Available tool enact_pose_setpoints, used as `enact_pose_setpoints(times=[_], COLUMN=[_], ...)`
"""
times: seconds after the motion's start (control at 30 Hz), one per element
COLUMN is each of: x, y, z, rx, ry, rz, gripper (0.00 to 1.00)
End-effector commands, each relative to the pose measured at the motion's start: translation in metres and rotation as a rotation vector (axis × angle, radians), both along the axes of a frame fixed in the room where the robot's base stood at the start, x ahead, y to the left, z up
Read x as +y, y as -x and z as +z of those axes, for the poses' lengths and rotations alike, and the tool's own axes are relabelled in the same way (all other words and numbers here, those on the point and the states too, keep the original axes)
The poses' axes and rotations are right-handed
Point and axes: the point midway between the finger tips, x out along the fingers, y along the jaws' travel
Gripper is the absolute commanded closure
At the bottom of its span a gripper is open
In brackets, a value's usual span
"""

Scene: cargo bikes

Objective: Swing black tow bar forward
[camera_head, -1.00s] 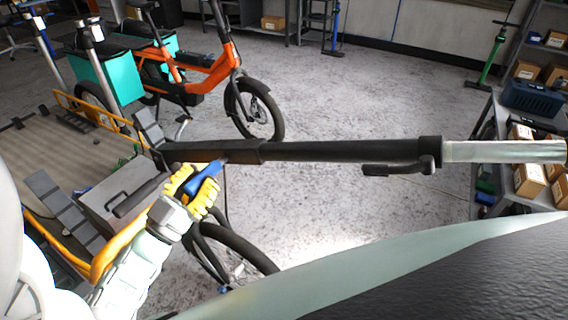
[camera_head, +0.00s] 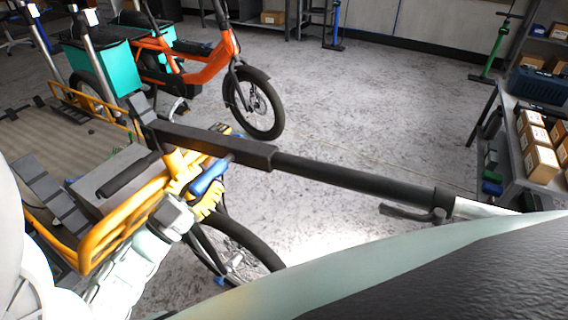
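The black tow bar (camera_head: 340,182) reaches from a dark block above the yellow cargo bike frame (camera_head: 105,228) at left, slanting down to the right. It has a small dark lever (camera_head: 412,213) near its right end and continues into a pale silver tube (camera_head: 480,208). My gripper (camera_head: 212,178), with yellow fingers, is at the bar's left part, close to or touching it. Yellow shows just below the bar, and a small yellow and blue bit shows above it. A blue handle-like part (camera_head: 208,180) lies across the fingers. The bar hides part of the fingers, so their opening is unclear.
A front wheel (camera_head: 245,250) is below the gripper. An orange bike (camera_head: 200,70) with teal bags stands behind. A shelf with cardboard boxes (camera_head: 540,165) is at right. Grey floor is open between them. A large dark surface (camera_head: 440,285) fills the lower right.

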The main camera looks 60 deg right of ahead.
Motion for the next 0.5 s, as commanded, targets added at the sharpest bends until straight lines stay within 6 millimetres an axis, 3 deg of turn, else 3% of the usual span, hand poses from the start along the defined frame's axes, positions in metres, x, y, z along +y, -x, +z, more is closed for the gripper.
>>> enact_pose_setpoints(times=[0.03,0.3,0.5], x=[-0.0003,-0.0003,-0.0002], y=[0.0017,0.0009,0.0008], z=[0.0008,0.0008,0.0009], rx=[-0.003,0.0,0.0], ry=[0.002,0.003,0.003], rz=[-0.006,-0.004,-0.004], gripper=[0.72,0.45,0.43])
